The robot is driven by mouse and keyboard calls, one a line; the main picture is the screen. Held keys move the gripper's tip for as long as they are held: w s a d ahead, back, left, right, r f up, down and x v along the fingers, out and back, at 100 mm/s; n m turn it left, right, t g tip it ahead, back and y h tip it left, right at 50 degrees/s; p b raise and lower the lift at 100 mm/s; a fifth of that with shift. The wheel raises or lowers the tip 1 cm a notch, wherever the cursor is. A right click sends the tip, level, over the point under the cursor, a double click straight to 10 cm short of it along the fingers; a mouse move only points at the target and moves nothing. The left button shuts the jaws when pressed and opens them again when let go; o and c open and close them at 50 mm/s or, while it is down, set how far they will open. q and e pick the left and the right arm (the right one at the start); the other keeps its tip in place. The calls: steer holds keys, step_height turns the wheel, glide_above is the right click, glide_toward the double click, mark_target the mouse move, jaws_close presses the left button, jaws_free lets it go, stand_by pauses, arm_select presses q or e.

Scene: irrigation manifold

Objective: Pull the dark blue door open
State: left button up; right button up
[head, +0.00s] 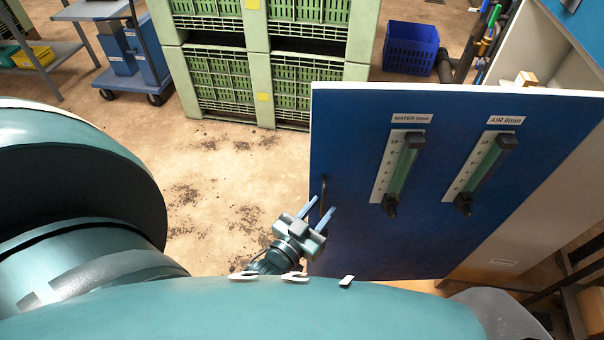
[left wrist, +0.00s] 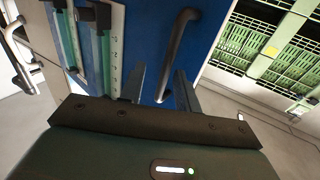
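The dark blue door (head: 350,140) carries two green flow gauges and a dark bar handle (head: 323,195) near its left edge. It stands at an angle to the white cabinet (head: 560,45), with pale space behind its top edge. My left gripper (head: 323,204) is at the handle, its two blue fingers apart. In the left wrist view the door (left wrist: 222,25) shows the handle (left wrist: 180,35) running down between the spread fingers (left wrist: 162,88). I cannot tell whether either finger touches it. My right gripper is not in view.
Green crates (head: 220,80) stand stacked behind the door's left side. A blue basket (head: 410,48) is on the floor behind the door. A blue trolley (head: 130,50) is at the far left. The floor (head: 225,175) left of the door is clear.

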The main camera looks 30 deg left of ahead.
arm_select(q)
steer(key=s, duration=1)
steer(key=shift+s+a+b, duration=0.25)
steer(key=shift+s+b, duration=0.1)
steer(key=shift+b, duration=0.1)
steer(key=shift+w, duration=0.15)
steer(key=s+r+m+g+y, duration=0.1)
steer(key=s+r+g, duration=0.45)
steer(key=g, duration=0.85)
steer(key=w+d+f+m+t+h, duration=0.1)
steer(key=w+d+f+t+h, duration=0.2)
steer(key=w+d+f+t, duration=0.2)
steer(key=shift+d+f+t, duration=0.55)
steer(key=shift+f+t, duration=0.25)
steer(key=shift+f, duration=0.25)
